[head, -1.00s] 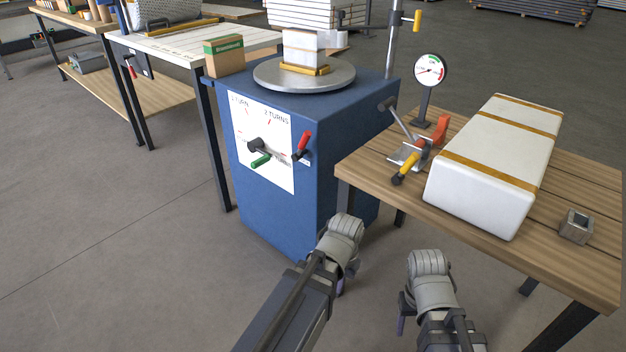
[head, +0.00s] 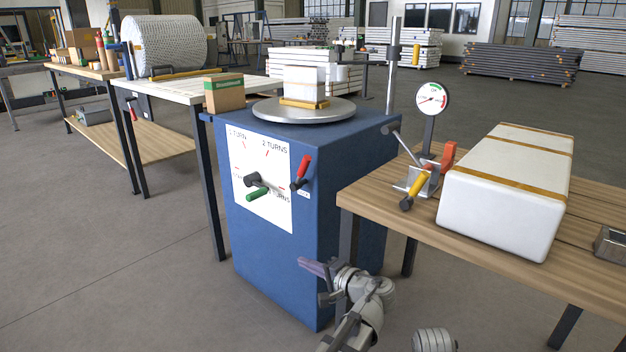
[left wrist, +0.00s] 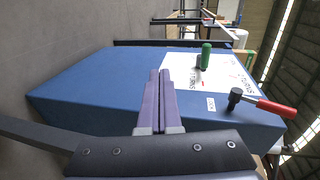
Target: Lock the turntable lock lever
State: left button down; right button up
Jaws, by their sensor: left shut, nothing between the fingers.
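The blue turntable cabinet (head: 300,255) carries a round grey turntable (head: 265,111) on top. A red-handled lever (head: 303,168) on a black pivot is at the right of its front panel, tilted up; a small label sits near it. I take it for the lock lever. It also shows in the left wrist view (left wrist: 275,107), to the right of my fingers and apart from them. My left gripper (head: 308,266) is shut and empty, low in front of the cabinet; its purple fingers (left wrist: 162,100) lie together. Only a rounded part of my right arm shows at the bottom edge.
A green-handled crank (head: 258,194) sticks out from the white dial panel (head: 250,165), left of the lever. A wooden table (head: 390,215) with a toggle clamp, gauge and white wrapped block (head: 505,215) stands close on the right. Floor in front is clear.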

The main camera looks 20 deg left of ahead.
pick_arm(q)
jog(key=w+d+r+m+t+y, duration=0.1)
jog(key=w+d+r+t+y, duration=0.1)
jog(key=r, duration=0.5)
jog(key=w+d+r+m+t+y, duration=0.2)
jog(key=d+r+t+y, duration=0.1)
jog(key=d+r, duration=0.3)
jog(key=shift+r+m+t, duration=0.3)
jog(key=shift+r+t, duration=0.15)
jog(key=shift+t, duration=0.25)
